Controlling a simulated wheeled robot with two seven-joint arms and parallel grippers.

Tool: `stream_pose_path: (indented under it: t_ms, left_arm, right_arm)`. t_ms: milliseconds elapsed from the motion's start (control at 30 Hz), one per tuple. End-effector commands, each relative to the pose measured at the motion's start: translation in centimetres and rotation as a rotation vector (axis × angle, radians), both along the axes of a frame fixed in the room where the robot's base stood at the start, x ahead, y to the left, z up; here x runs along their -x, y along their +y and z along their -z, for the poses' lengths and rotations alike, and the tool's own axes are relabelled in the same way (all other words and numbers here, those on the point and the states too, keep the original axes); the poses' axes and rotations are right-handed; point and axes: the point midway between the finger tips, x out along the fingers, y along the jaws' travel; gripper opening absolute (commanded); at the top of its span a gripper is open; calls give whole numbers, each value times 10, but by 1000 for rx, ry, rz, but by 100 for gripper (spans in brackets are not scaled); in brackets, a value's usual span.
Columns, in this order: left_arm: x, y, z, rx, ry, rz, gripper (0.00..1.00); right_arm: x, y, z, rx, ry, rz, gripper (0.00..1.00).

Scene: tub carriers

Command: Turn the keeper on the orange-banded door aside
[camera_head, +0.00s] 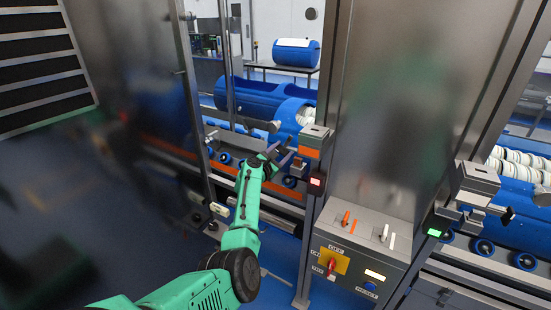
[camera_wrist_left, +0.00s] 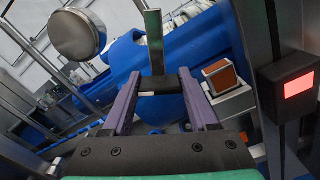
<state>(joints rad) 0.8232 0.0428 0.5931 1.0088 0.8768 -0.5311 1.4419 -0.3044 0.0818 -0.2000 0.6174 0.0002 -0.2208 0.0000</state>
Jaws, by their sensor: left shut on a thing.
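My left gripper (camera_head: 275,158) reaches to the post at the right side of the left bay, beside a grey latch block with an orange face (camera_head: 310,153). In the left wrist view its purple fingers (camera_wrist_left: 160,82) are shut on a dark piece (camera_wrist_left: 160,87), which looks like the keeper. A narrow upright grey-green plate (camera_wrist_left: 154,42) rises just beyond it. The orange-faced block (camera_wrist_left: 220,76) stands right of the fingers. The orange band (camera_head: 170,147) runs low across the left glass door. The fingers hide part of the keeper, so its exact angle is unclear. My right gripper is not in view.
Blue tubs (camera_head: 250,95) lie behind the gripper. A round metal knob (camera_wrist_left: 75,34) is left of the fingers. A red-lit box (camera_head: 316,183) sits on the post, and a control box (camera_head: 362,245) with switches stands right. A second bay shows a green light (camera_head: 434,232).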

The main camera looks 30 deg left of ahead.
Motion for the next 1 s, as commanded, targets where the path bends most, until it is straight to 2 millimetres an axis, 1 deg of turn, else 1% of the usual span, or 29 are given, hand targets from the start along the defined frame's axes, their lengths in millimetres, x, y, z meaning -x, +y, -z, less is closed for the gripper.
stream_pose_path:
  t_ms: [33, 200, 500, 700, 1000]
  left_arm:
    - [-2, 1, -4, 44, -3, -3, 0]
    - [-4, 1, -5, 195, -6, -3, 0]
    - [-4, 1, -3, 389, -9, -2, 0]
    - [-4, 1, -1, 457, -10, -1, 0]
    - [-3, 1, 0, 483, -10, -1, 0]
  right_arm:
    - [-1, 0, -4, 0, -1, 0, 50]
    - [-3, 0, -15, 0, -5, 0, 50]
    - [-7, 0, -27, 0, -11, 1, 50]
    - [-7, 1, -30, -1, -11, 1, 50]
    - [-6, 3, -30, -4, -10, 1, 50]
